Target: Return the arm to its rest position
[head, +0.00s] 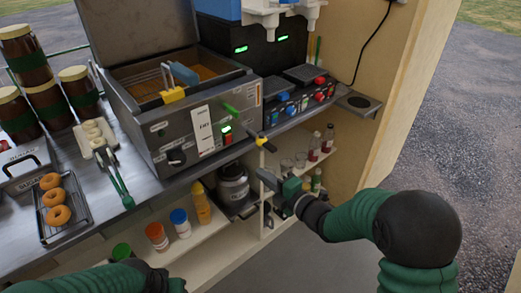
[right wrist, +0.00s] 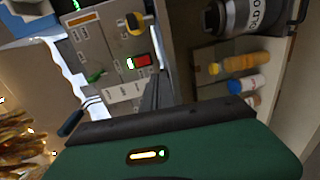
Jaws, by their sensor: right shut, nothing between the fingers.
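My right gripper (head: 265,178) is in front of the counter's lower shelves, below the fryer's front panel. Its fingers are shut with nothing between them, and its green body shows behind them. In the right wrist view the narrow dark fingers of the gripper (right wrist: 152,92) point toward the fryer panel and overlap part of it. My right arm comes in from the lower right, bent at a dark joint. Part of my left arm shows at the bottom left, but its gripper is out of view.
The fryer (head: 185,110) stands on the counter, with a yellow-tipped lever (head: 265,144) sticking out near my gripper. A metal canister (head: 233,185) and several bottles stand on the shelves below. Doughnuts lie on a rack (head: 78,208) at left. The floor (head: 285,255) in front is clear.

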